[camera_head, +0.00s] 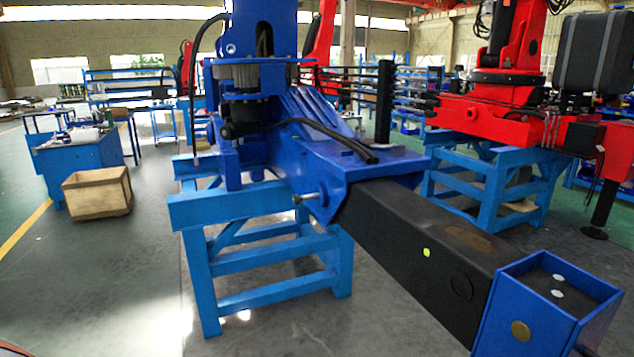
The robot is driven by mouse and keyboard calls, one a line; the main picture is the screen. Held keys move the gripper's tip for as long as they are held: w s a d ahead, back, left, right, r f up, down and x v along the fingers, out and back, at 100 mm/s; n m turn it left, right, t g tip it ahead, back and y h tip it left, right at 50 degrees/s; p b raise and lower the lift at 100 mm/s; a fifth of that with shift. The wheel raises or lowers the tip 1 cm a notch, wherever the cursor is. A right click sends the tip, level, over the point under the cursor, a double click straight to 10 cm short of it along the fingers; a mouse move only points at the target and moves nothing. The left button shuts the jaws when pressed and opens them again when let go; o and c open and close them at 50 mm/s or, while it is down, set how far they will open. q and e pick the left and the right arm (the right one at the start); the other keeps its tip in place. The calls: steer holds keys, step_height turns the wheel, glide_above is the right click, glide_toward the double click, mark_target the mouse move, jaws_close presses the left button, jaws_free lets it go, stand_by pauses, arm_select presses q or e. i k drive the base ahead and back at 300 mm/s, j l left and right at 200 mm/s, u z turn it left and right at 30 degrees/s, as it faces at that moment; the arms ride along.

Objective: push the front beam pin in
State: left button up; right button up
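The beam pin (306,197) is a short metallic pin with a rounded head. It sticks out to the left from the side of the blue beam housing (335,171), near the housing's open end. A black beam (430,250) extends from the housing toward the lower right and ends in a blue box-shaped end piece (545,305). The inner end of the pin is hidden in the housing. Neither of my grippers is in view.
A light blue stand (265,257) carries the blue crane under the housing. A wooden crate (97,193) and a blue workbench (78,155) stand at the left. A red crane (490,115) rests on another blue stand at the right. The floor at left front is clear.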

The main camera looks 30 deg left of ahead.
mark_target(296, 199)
steer(key=u, duration=1.2)
